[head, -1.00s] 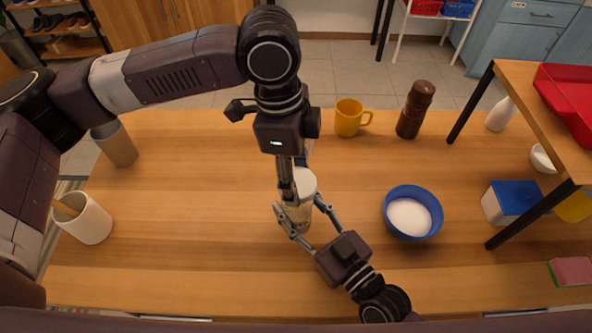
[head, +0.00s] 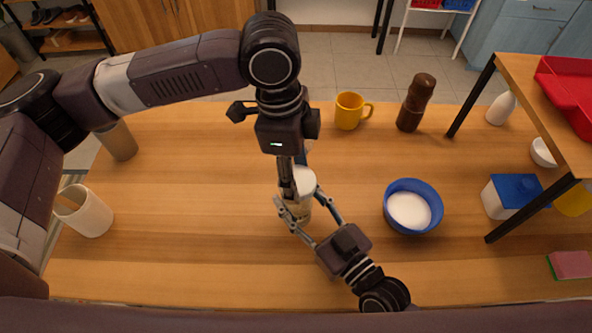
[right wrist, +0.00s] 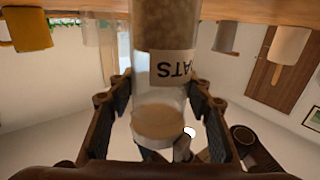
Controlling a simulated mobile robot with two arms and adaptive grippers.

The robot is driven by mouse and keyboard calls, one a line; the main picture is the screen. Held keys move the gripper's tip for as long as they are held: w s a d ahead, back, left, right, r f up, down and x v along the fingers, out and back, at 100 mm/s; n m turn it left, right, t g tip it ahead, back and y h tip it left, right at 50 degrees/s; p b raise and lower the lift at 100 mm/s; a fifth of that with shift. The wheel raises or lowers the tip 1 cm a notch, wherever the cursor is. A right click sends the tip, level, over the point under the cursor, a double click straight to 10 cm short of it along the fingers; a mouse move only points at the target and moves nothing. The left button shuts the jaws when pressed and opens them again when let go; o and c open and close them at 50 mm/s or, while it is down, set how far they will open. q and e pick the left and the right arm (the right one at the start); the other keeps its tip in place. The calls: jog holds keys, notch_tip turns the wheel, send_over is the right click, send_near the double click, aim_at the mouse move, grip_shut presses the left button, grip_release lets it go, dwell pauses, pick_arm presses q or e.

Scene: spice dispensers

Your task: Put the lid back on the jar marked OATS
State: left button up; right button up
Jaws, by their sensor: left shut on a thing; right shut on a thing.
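The clear jar (head: 305,211) stands upright on the wooden table. In the right wrist view the picture is upside down, and the jar (right wrist: 150,95) bears a label (right wrist: 172,68) reading OATS, with pale oats beyond it. My right gripper (head: 296,208) is shut on the jar, a finger on each side. A pale round lid (head: 304,180) is at the jar's top; it also shows in the right wrist view (right wrist: 158,122). My left gripper (head: 290,184) reaches down from above and is shut on the lid. I cannot tell whether the lid is fully seated.
A blue bowl of white powder (head: 411,207) stands right of the jar. A yellow mug (head: 348,112) and a brown grinder (head: 414,104) are behind. A white cup (head: 84,212) stands at the left. A raised shelf (head: 540,110) bounds the right side. The front left table is clear.

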pick_arm(q)
jog(key=shift+f, duration=0.55)
dwell(0.4)
jog(key=m, duration=0.3)
jog(key=shift+w, duration=0.1)
jog(key=m, duration=0.5)
jog(key=shift+g+y, duration=0.3)
jog(key=shift+g, duration=0.1)
jog(key=m, duration=0.6)
jog(key=shift+d+m+y, duration=0.1)
jog(key=shift+m+y, duration=0.2)
jog(key=shift+m, duration=0.1)
jog(key=m, duration=0.6)
jog(key=shift+d+m+y, duration=0.1)
jog(key=shift+m+y, duration=0.3)
jog(key=m, duration=0.3)
jog(key=shift+m, duration=0.3)
jog(key=m, duration=0.4)
jog(key=shift+y, duration=0.3)
